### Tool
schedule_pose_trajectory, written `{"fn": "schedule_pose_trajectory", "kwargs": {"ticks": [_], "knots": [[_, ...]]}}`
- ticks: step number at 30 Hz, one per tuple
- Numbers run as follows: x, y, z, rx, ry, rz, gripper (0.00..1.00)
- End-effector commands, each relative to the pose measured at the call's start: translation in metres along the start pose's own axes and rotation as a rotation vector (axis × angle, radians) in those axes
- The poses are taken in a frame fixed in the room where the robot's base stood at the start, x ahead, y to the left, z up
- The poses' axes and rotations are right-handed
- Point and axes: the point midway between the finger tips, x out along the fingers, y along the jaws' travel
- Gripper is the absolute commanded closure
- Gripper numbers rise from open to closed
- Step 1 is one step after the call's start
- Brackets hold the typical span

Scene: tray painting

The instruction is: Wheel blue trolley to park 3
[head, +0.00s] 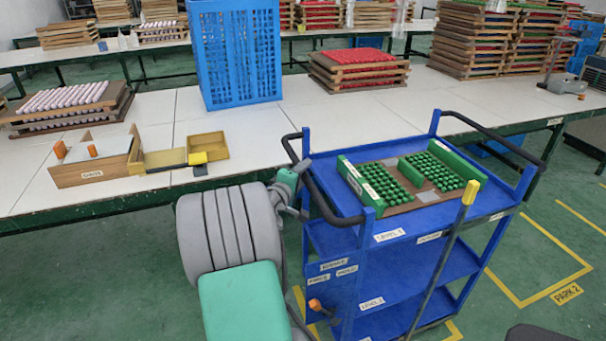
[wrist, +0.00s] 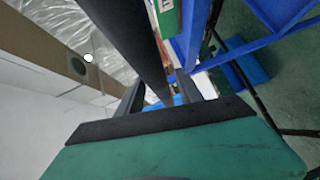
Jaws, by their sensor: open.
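The blue trolley (head: 395,275) stands beside the long table, with several shelves and a black handle at each end. Its left handle (head: 322,195) is closest to my arm. My gripper (head: 300,192) is open at that left handle. In the wrist view the dark handle bar (wrist: 128,40) runs down toward the space between my open fingers (wrist: 163,95); I cannot tell if they touch it. A PARK 2 label (head: 567,293) lies on the floor at right. No park 3 label is readable.
The trolley's top carries green-edged trays of green pieces (head: 395,185). A dark pole with a yellow tip (head: 445,245) stands in front of it. The long white table (head: 240,130) with a blue crate (head: 236,60) is behind. Green floor at right is mostly free, with yellow lines (head: 540,300).

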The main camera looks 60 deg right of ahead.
Motion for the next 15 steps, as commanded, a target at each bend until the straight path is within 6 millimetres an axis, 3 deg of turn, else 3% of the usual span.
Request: {"fn": "schedule_pose_trajectory", "kwargs": {"ticks": [2,15], "knots": [[-0.0002,0.0000,-0.0001,0.000,0.000,0.000,0.58],[-0.0005,0.0000,-0.0001,0.001,0.000,-0.001,0.94]]}}
